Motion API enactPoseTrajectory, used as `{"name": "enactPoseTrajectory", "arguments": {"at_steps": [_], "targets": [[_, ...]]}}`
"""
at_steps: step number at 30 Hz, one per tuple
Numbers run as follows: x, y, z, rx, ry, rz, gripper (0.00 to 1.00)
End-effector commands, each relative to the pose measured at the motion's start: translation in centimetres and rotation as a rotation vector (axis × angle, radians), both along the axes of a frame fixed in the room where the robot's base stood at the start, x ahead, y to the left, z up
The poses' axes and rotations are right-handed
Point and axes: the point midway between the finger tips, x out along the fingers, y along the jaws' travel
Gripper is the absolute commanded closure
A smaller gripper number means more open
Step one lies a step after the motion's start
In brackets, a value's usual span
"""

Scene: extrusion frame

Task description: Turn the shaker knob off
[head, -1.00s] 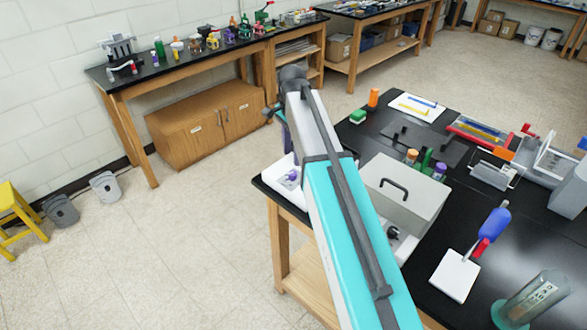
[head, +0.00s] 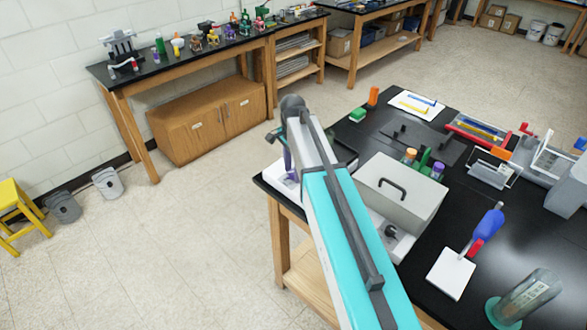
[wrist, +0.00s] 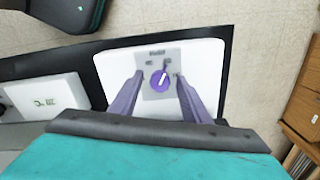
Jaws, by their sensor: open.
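The pointer tilts up and slightly right; the plate's lettering is too small to read. My gripper (wrist: 159,84) has two purple fingers, open, one on each side of the knob with a gap to it. In the head view the white unit (head: 282,178) sits at the left corner of the black bench, and my arm hides the knob.
A grey box with a handle (head: 410,185) stands right of my arm on the black bench (head: 440,275). A white pad with a blue-handled tool (head: 452,273) and a clear cylinder (head: 528,295) stand nearer.

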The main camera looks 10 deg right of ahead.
Motion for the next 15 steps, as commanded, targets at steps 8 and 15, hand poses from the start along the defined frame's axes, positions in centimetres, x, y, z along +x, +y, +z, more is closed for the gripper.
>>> {"name": "enactPoseTrajectory", "arguments": {"at_steps": [8,15], "targets": [[0.01,-0.05,-0.09,0.000,0.000,-0.001,0.57],[0.00,-0.07,-0.08,0.000,0.000,-0.001,0.94]]}}
